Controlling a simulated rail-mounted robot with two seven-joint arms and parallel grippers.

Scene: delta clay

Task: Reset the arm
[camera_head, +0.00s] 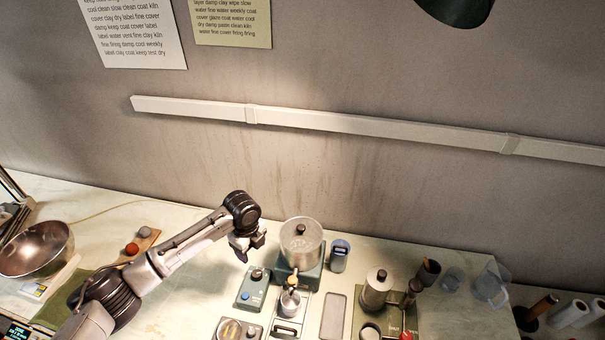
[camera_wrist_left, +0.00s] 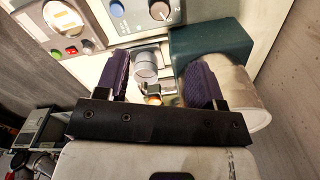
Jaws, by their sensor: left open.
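My left arm (camera_head: 185,245) reaches in from the lower left of the head view. Its gripper (camera_head: 247,249) points down, just left of a metal pot on a green base (camera_head: 301,240). In the left wrist view, the gripper (camera_wrist_left: 160,82) has its two purple-padded fingers apart. A small metal cylinder (camera_wrist_left: 147,62) shows beyond the gap, and nothing is clearly held. The green base (camera_wrist_left: 210,48) and pale pot are beside the right finger. My right gripper is not in view.
A metal bowl (camera_head: 37,248) sits at the left. Small control boxes (camera_head: 250,290), a lidded canister (camera_head: 376,288), cups and a clear pitcher (camera_head: 491,283) crowd the bench. A wall with a white rail (camera_head: 370,127) stands behind. Bare bench (camera_head: 455,315) shows at the right.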

